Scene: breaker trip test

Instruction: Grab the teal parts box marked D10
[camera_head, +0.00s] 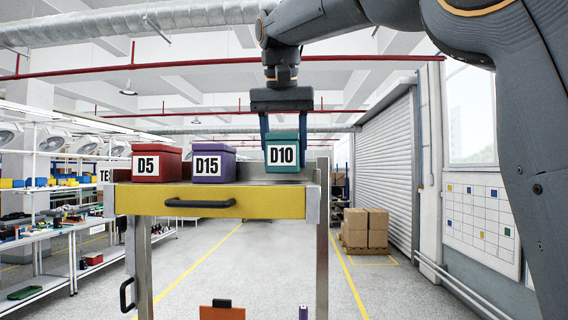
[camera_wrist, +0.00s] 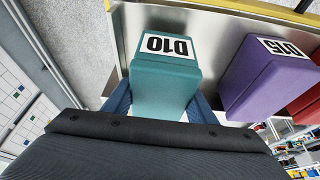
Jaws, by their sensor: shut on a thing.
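The teal parts box marked D10 (camera_head: 283,153) is at the right end of the cart's top, label facing the camera. My gripper (camera_head: 287,133) comes down from above with one finger on each side of the box and is shut on it. In the wrist view the teal box (camera_wrist: 163,88) sits between the blue fingers of my gripper (camera_wrist: 160,104), its D10 label upside down. Whether the box's underside touches the cart top is hard to tell.
A purple box marked D15 (camera_head: 213,164) and a red box marked D5 (camera_head: 156,163) stand left of the teal box on the cart (camera_head: 262,203), which has a yellow drawer front. Stacked cartons (camera_head: 365,228) stand on the floor behind. Shelving lines the left.

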